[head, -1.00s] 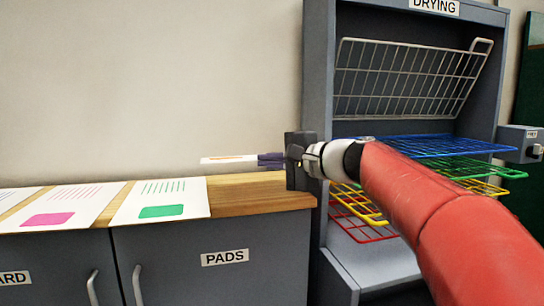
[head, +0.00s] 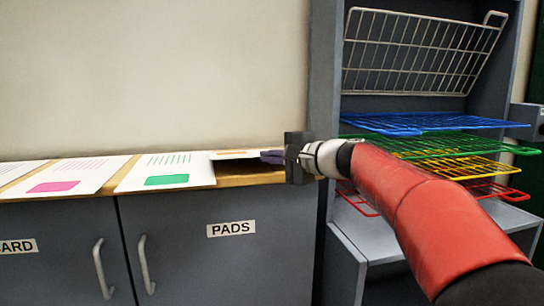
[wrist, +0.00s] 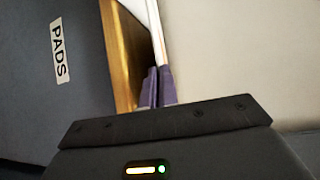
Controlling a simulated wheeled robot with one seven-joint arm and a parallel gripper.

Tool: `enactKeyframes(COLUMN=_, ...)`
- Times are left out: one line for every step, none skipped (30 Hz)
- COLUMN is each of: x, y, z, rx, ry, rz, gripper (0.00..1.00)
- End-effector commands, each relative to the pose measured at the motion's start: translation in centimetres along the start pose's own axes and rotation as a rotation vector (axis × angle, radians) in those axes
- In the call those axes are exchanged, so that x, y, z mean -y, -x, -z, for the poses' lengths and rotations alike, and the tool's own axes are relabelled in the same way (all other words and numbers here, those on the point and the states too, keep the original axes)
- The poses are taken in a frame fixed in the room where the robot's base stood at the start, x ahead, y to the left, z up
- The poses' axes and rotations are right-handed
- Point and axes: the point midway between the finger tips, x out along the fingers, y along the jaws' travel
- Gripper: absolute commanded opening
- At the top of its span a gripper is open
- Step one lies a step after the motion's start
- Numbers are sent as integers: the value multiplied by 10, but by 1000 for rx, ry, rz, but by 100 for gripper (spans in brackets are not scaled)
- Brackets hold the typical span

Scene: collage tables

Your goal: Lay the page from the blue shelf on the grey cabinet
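The page (head: 228,154) is a thin white sheet, seen nearly edge-on, with a small orange mark. My gripper (head: 272,157) is shut on its right edge with purple fingertips, and holds it level just above the wooden top of the grey cabinet (head: 190,265). In the wrist view the page (wrist: 152,25) runs out from the closed fingers (wrist: 157,88), with a dark gap between it and the wood (wrist: 124,50). The blue shelf (head: 420,123) is a wire rack in the drying unit at the right, and it is empty.
A page with a green block (head: 165,172) lies on the cabinet top just left of the held page, their edges close or overlapping in view. A page with a pink block (head: 75,176) lies further left. Green (head: 440,146), yellow and red racks sit below the blue one.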

Motion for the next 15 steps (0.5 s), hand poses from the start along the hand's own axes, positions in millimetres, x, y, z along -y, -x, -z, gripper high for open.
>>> enactKeyframes(x=0, y=0, z=0, rx=0, ry=0, rz=0, gripper=0)
enactKeyframes(x=0, y=0, z=0, rx=0, ry=0, rz=0, gripper=0)
enactKeyframes(x=0, y=0, z=0, rx=0, ry=0, rz=0, gripper=0)
enactKeyframes(x=0, y=0, z=0, rx=0, ry=0, rz=0, gripper=0)
enactKeyframes(x=0, y=0, z=0, rx=0, ry=0, rz=0, gripper=0)
enactKeyframes(x=0, y=0, z=0, rx=0, ry=0, rz=0, gripper=0)
enactKeyframes(x=0, y=0, z=0, rx=0, ry=0, rz=0, gripper=0)
enactKeyframes(x=0, y=0, z=0, rx=0, ry=0, rz=0, gripper=4)
enactKeyframes(x=0, y=0, z=0, rx=0, ry=0, rz=0, gripper=10)
enactKeyframes(x=0, y=0, z=0, rx=0, ry=0, rz=0, gripper=13)
enactKeyframes(x=0, y=0, z=0, rx=0, ry=0, rz=0, gripper=17)
enactKeyframes(x=0, y=0, z=0, rx=0, ry=0, rz=0, gripper=23)
enactKeyframes(x=0, y=0, z=0, rx=0, ry=0, rz=0, gripper=27)
enactKeyframes(x=0, y=0, z=0, rx=0, ry=0, rz=0, gripper=27)
enactKeyframes(x=0, y=0, z=0, rx=0, ry=0, rz=0, gripper=27)
